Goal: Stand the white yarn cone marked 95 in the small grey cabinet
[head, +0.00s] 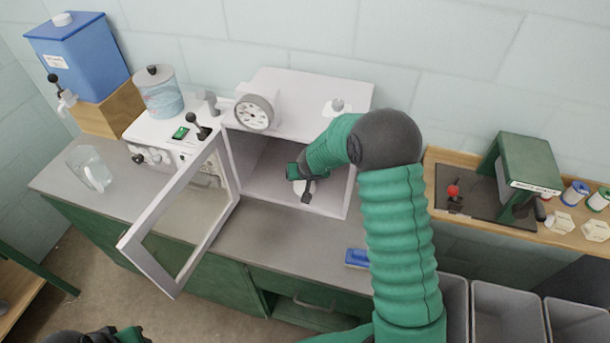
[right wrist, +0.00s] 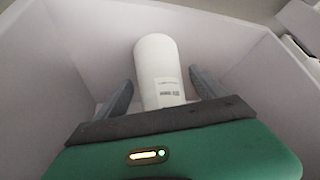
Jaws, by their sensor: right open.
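The small grey cabinet (head: 272,183) stands on the counter with its glazed door (head: 135,243) swung open to the left. My right gripper (head: 305,190) reaches inside it. In the right wrist view the white yarn cone (right wrist: 158,65) stands on the cabinet floor, with a small printed label too small to read. The open fingers of my right gripper (right wrist: 160,92) are on either side of the cone, with gaps visible. In the head view the cone (head: 299,186) is mostly hidden by the gripper. My left gripper (head: 105,337) is only partly seen at the bottom left edge.
A dial gauge (head: 254,112) sits on the cabinet's top. A blue tank (head: 80,55), a lidded jar (head: 160,92) and a glass jug (head: 90,170) stand to the left. Grey bins (head: 507,312) are at lower right.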

